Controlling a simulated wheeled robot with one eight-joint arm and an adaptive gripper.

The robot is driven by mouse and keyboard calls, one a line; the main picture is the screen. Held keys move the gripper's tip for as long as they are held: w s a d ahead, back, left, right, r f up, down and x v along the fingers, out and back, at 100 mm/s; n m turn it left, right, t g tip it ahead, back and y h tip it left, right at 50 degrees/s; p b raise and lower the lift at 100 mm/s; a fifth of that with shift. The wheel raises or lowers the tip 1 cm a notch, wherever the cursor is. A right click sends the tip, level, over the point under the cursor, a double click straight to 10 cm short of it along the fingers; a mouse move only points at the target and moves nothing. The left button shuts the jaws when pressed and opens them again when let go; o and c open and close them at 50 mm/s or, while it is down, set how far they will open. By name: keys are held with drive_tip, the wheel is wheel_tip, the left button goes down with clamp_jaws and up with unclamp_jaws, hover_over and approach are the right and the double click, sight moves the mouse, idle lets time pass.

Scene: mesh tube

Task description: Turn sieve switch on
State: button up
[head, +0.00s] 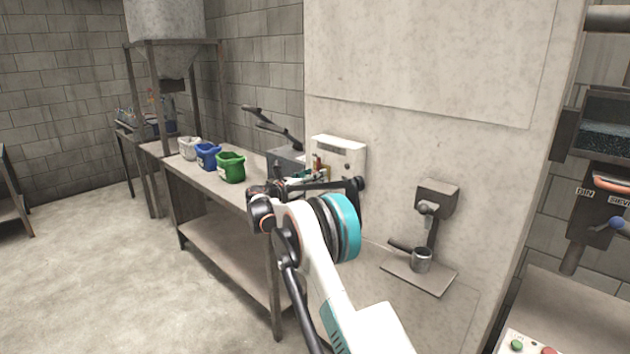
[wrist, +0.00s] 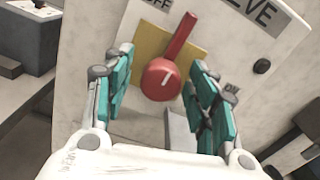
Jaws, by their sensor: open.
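In the wrist view a red switch (wrist: 162,78) with a round hub and a straight lever sits on a yellow plate (wrist: 148,38) on a white panel (wrist: 250,55) marked SIEVE. The lever points up and slightly right, toward the side of the partly cut-off OFF label (wrist: 158,4). A small ON label (wrist: 232,88) is at lower right. My gripper (wrist: 164,68) is open, with its teal fingers on either side of the switch; I cannot tell whether they touch it. In the head view the white box (head: 340,146) stands behind my gripper, which is partly hidden by my arm.
Green (head: 230,167), blue (head: 207,156) and white (head: 189,148) buckets stand on the long table (head: 190,173). A concrete pillar (head: 430,90) rises to the right, with a small stand (head: 436,200) before it. A dark knob (wrist: 262,66) sticks out of the panel. Floor is free at left.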

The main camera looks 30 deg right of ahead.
drive_tip(key=shift+w+d, duration=0.15)
drive_tip(key=shift+d, duration=0.25)
drive_tip(key=shift+c, duration=0.2)
drive_tip(key=c, duration=1)
drive_tip(key=shift+m, duration=0.3)
drive_tip(key=m+p, duration=0.1)
drive_tip(key=m, duration=0.7)
drive_tip(key=shift+m+p, duration=0.4)
drive_tip(key=m, duration=0.4)
drive_tip(key=shift+m+p, duration=0.3)
drive_tip(key=shift+m, duration=1.9)
